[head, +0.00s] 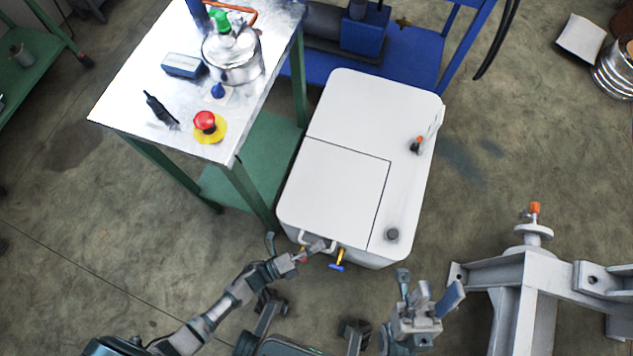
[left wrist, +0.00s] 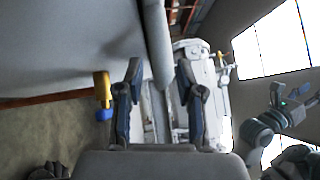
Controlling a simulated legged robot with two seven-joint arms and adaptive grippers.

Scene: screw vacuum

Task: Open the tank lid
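The white tank (head: 408,110) stands in the middle of the head view. Its lid (head: 335,185) is a rectangular panel at the front left of the top, lying flush and closed. A pale bar handle (head: 303,237) sticks out at the lid's front edge. My left gripper (head: 318,248) is at this handle. In the left wrist view the handle bar (left wrist: 157,45) runs between the two fingers of my left gripper (left wrist: 158,85), which look apart with gaps beside the bar. My right gripper (head: 428,293) is open and empty, in front of the tank's right corner.
A yellow valve with a blue lever (head: 337,265) sits just right of the handle and shows in the left wrist view (left wrist: 102,95). A metal-topped table (head: 135,95) stands close on the left. A grey steel frame (head: 515,290) stands at the right.

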